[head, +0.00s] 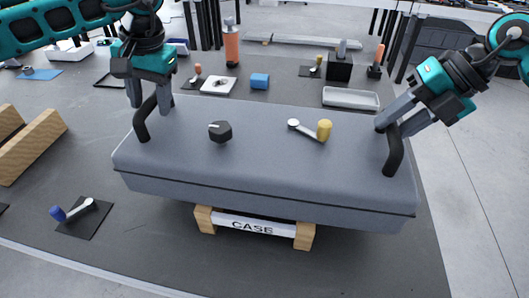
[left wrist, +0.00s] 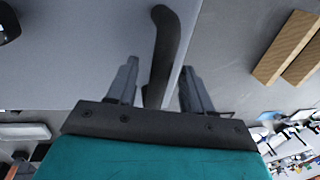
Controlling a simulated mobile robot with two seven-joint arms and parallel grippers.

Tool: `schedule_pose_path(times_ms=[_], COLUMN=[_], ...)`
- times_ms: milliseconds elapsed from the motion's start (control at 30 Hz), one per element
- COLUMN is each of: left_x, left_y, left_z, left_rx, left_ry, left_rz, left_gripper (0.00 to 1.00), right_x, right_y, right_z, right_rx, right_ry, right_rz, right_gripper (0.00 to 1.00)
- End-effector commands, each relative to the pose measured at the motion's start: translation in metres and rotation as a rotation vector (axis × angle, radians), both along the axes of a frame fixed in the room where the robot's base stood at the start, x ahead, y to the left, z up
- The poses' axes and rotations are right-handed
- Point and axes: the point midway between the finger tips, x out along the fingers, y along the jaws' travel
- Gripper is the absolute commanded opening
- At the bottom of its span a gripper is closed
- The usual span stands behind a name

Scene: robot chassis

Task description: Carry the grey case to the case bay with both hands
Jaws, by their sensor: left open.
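The grey case (head: 270,160) is a wide flat box with a black handle at each end. It lies over a wooden stand labelled CASE (head: 252,226); only the stand's front shows. My left gripper (head: 149,98) is open, its fingers apart on either side of the left handle (head: 141,124). The left wrist view shows that handle (left wrist: 163,45) running between the two fingers (left wrist: 155,85), with gaps visible. My right gripper (head: 396,118) is at the right handle (head: 393,155), its fingers spread on either side of the handle's upper end.
A black knob (head: 220,132) and a yellow-tipped lever (head: 323,130) sit on the case lid. Wooden blocks (head: 30,145) stand at the left. A blue-knobbed lever (head: 76,211) lies front left. An orange bottle (head: 231,45), blue block (head: 260,81) and grey tray (head: 350,98) are behind.

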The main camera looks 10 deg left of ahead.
Motion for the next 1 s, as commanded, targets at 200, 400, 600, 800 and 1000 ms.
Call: schedule_pose_path(times_ms=[200,400,600,800,1000], left_x=[0.000,0.000,0.000,0.000,0.000], left_y=[0.003,0.003,0.003,0.003,0.003], left_z=[-0.014,-0.015,-0.015,-0.015,-0.015], left_rx=[0.000,0.000,0.000,0.000,0.000], left_ry=[0.001,0.000,0.000,0.000,0.000], left_rz=[-0.001,-0.001,0.000,0.000,0.000], left_gripper=[0.51,0.51,0.41,0.22,0.03], right_x=[0.000,0.000,0.000,0.000,0.000], right_y=[0.008,0.008,0.008,0.008,0.008], right_z=[-0.012,-0.013,-0.013,-0.012,-0.012], right_rx=[0.000,0.000,0.000,0.000,0.000], right_ry=[-0.001,-0.001,-0.001,-0.001,-0.001], right_rz=[-0.001,-0.001,0.000,0.000,0.000], right_gripper=[0.34,0.34,0.25,0.06,0.00])
